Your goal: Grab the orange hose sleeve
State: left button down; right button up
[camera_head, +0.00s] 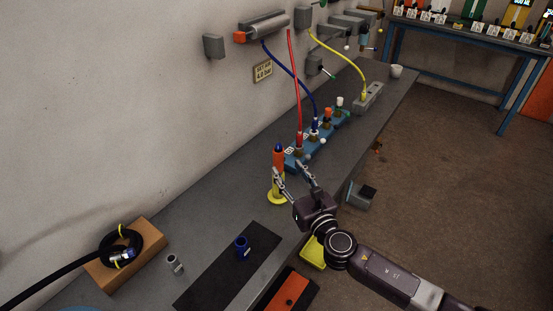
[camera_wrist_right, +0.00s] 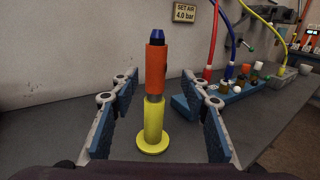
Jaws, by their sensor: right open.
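The orange hose sleeve (camera_head: 278,157) stands upright on a yellow stand (camera_head: 277,188) on the grey workbench, with a dark blue tip on top. In the right wrist view the orange sleeve (camera_wrist_right: 156,68) is centred above the yellow stand (camera_wrist_right: 153,125). My right gripper (camera_head: 292,168) is open, with one finger on each side of the sleeve's line. In the wrist view the right gripper (camera_wrist_right: 160,95) shows clear gaps on both sides, and it touches neither sleeve nor stand. My left gripper is not in view.
A blue manifold block (camera_head: 318,138) with red and blue hoses is close behind the stand. A wooden block (camera_head: 125,255) with a coiled black hose, a grey fitting (camera_head: 174,264) and a blue fitting (camera_head: 242,246) on a dark mat lie nearer. The wall borders the bench.

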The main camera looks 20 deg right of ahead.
aim_at(281, 161)
jog(key=w, duration=0.1)
jog(key=w+p, duration=0.1)
jog(key=w, duration=0.1)
jog(key=w+a, duration=0.1)
jog(key=w, duration=0.1)
jog(key=shift+r, duration=0.4)
jog(key=shift+w+a+f, duration=0.1)
jog(key=shift+w+a, duration=0.1)
jog(key=shift+w, duration=0.4)
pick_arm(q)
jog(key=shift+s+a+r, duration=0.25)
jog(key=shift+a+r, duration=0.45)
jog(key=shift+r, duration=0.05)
pick_arm(e)
jog(key=shift+c, duration=0.4)
grip_shut()
pick_arm(q)
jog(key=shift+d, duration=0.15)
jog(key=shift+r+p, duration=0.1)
jog(key=shift+p, duration=0.25)
